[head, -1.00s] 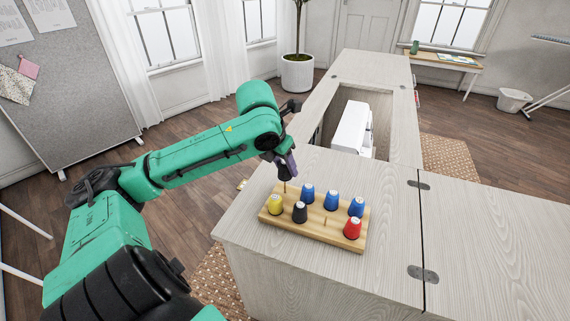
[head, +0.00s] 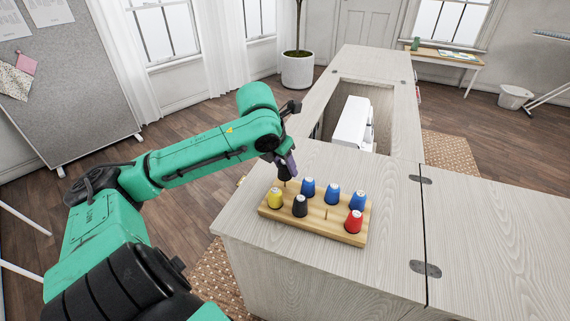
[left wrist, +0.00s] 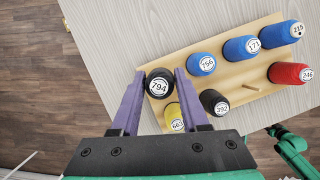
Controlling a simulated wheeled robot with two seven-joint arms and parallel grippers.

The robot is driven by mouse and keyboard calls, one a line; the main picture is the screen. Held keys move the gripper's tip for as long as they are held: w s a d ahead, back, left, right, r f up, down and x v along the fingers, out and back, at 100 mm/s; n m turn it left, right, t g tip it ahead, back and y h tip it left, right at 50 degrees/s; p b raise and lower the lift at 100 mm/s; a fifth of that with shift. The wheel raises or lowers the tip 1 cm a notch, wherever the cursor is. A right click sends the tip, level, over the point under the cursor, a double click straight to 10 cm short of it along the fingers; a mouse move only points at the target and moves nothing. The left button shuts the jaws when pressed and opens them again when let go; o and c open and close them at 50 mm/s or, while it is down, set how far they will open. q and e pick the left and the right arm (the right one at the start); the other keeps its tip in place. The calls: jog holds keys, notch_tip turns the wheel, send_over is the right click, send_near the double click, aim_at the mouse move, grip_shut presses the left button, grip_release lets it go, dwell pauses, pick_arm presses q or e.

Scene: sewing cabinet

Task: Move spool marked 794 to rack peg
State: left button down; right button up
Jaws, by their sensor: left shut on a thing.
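The black spool marked 794 (left wrist: 159,83) is between the purple fingers of my left gripper (left wrist: 160,88), which is shut on it. In the head view, this gripper (head: 288,163) holds the black spool (head: 284,173) at the back left corner of the wooden rack (head: 313,227). A bit of peg shows just below the spool; whether the spool touches it I cannot tell. An empty peg (head: 325,213) stands at the front middle of the rack, also visible in the left wrist view (left wrist: 250,87). A green arm, seemingly my right, shows in the wrist view; its gripper (left wrist: 274,130) is unclear.
The rack holds blue spools 756 (left wrist: 201,64), 171 (left wrist: 241,47) and 215 (left wrist: 281,33), yellow 663 (left wrist: 173,117), black 392 (left wrist: 214,102) and red 746 (left wrist: 290,73). The cabinet top (head: 385,255) is clear right of the rack. A white sewing machine (head: 353,123) sits behind.

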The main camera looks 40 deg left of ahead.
pick_arm(q)
jog(key=shift+f+b, duration=0.6)
jog(key=shift+f, duration=0.35)
jog(key=shift+c, duration=1.6)
grip_release()
jog(key=shift+r, duration=0.1)
jog(key=p+v, duration=0.1)
jog(key=v, duration=1.3)
jog(key=shift+r+p, duration=0.15)
jog(key=shift+p, duration=0.25)
jog(key=shift+s, duration=0.15)
